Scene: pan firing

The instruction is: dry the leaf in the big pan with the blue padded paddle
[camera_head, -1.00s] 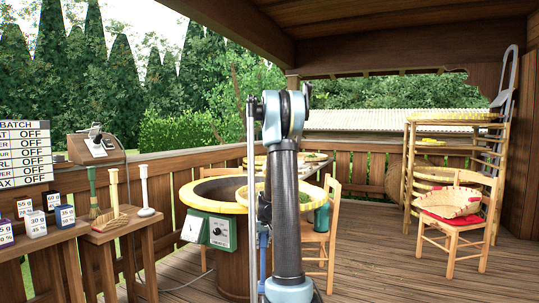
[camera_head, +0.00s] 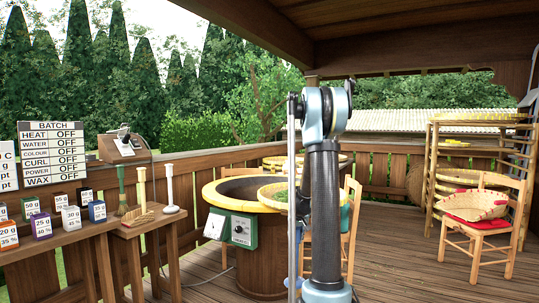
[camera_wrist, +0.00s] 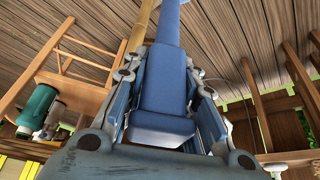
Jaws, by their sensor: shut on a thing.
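The big pan (camera_head: 209,192) has a yellow rim and a green control box (camera_head: 243,231) on its front; the visible part of its inside is dark. In the wrist view my gripper (camera_wrist: 165,105) is shut on a blue padded piece with a blue shaft, which I take for the paddle (camera_wrist: 165,80). My arm hides most of the gripper and paddle in the head view.
At left, a bench (camera_head: 70,238) holds several small numbered boxes. A small table (camera_head: 150,222) carries brushes and a white pestle-like tool (camera_head: 169,188). A chair (camera_head: 352,225) stands right of the pan. At right are a tray rack (camera_head: 433,170) and another chair (camera_head: 480,225); open floor lies between.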

